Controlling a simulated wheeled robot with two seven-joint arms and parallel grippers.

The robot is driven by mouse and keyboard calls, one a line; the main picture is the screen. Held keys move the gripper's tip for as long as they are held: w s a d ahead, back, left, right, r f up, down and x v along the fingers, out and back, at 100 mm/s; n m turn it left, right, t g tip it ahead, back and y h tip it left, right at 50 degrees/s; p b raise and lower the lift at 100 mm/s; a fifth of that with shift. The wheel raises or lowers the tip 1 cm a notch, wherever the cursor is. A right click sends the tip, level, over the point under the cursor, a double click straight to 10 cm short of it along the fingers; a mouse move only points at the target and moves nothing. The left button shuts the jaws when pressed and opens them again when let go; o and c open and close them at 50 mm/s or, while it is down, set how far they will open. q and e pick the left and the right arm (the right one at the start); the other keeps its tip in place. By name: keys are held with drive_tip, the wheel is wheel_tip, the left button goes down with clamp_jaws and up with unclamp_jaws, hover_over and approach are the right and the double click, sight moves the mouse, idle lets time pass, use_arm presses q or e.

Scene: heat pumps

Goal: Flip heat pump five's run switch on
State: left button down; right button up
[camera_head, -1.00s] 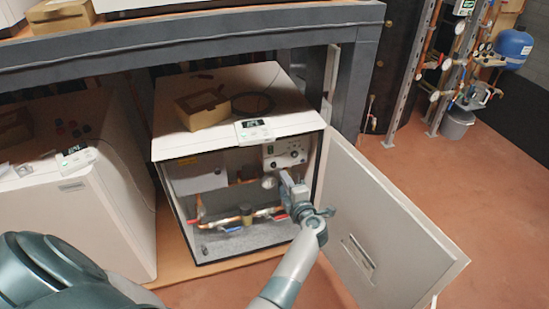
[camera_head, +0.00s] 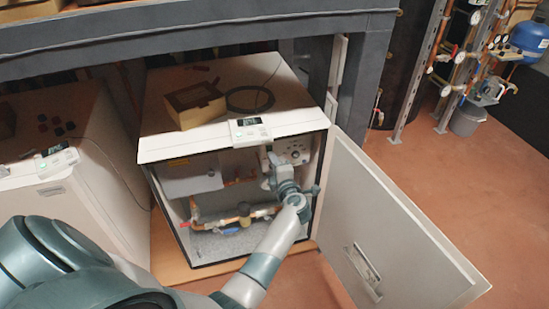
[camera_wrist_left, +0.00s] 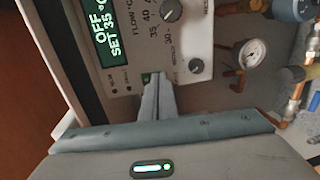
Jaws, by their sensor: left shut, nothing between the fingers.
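The heat pump (camera_head: 235,140) with its door open stands under the dark frame. Its control panel (camera_head: 293,150) is inside at the upper right. In the left wrist view the panel (camera_wrist_left: 215,45) has a display (camera_wrist_left: 102,35) reading OFF, SET 35 °C, a flow dial (camera_wrist_left: 171,10) and a smaller knob (camera_wrist_left: 196,66). My left gripper (camera_head: 272,160) is shut and empty, reaching in at the panel. Contact cannot be told.
The open door (camera_head: 395,225) stands to the right of my left arm. Pipes with valves (camera_head: 235,217) run low inside the cabinet, and a gauge (camera_wrist_left: 252,52) sits beside the panel. Another heat pump (camera_head: 75,190) stands at the left. A box (camera_head: 194,103) lies on top.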

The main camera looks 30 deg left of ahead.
use_arm(q)
drive_tip(key=shift+a, duration=0.1)
use_arm(e)
drive_tip(key=shift+r, duration=0.15)
use_arm(q)
drive_tip(key=shift+w, duration=0.1)
use_arm(e)
drive_tip(key=shift+s+f, duration=0.2)
drive_tip(key=shift+f, duration=0.3)
